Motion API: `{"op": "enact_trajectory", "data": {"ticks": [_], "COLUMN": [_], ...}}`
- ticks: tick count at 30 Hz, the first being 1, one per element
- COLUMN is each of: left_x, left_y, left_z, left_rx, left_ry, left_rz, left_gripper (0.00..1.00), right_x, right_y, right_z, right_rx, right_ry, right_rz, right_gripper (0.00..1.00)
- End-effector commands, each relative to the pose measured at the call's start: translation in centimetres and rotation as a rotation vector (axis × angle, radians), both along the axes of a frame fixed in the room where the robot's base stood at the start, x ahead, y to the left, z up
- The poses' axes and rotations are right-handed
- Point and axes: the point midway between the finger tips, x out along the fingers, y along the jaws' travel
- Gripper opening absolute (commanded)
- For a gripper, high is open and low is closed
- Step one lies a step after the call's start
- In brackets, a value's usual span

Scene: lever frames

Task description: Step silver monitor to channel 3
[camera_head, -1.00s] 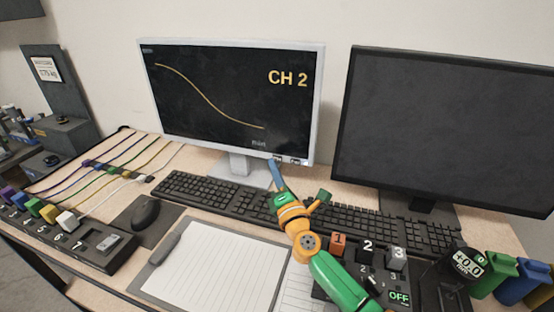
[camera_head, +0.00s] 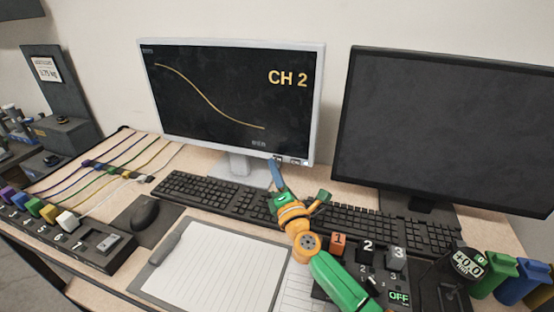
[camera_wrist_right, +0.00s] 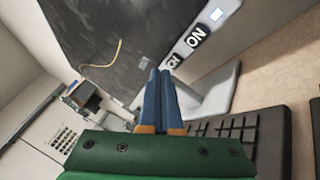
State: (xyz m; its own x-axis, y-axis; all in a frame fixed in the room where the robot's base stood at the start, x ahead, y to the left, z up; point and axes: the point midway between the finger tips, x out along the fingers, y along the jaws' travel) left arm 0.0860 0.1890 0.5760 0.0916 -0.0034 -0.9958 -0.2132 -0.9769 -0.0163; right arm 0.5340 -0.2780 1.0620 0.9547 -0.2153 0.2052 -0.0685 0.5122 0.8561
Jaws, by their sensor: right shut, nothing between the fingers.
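The silver monitor (camera_head: 235,100) stands at the back left of the desk, its screen lit with a yellow curve and "CH 2". Small labelled buttons (camera_head: 292,161) sit on its lower right bezel. My left gripper is not in view.
A dark monitor (camera_head: 450,130) stands at the right. Black keyboards (camera_head: 205,194) lie in front of both monitors. A clipboard (camera_head: 215,265), a mouse (camera_head: 145,212), a numbered switch box (camera_head: 372,262) and a cable block (camera_head: 105,243) fill the desk's front.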

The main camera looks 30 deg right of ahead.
Motion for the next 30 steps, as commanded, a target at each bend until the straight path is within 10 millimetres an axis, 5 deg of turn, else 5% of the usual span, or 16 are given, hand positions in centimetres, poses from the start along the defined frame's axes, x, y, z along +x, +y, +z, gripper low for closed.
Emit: {"op": "enact_trajectory", "data": {"ticks": [30], "left_x": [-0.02], "left_y": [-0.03], "left_z": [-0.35], "left_rx": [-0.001], "left_ry": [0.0], "left_rz": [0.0], "left_gripper": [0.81], "right_x": [0.61], "right_y": [-0.69], "right_z": [0.01], "right_rx": [0.0], "right_ry": [0.0], "right_rz": [0.0], "right_gripper": [0.0]}}
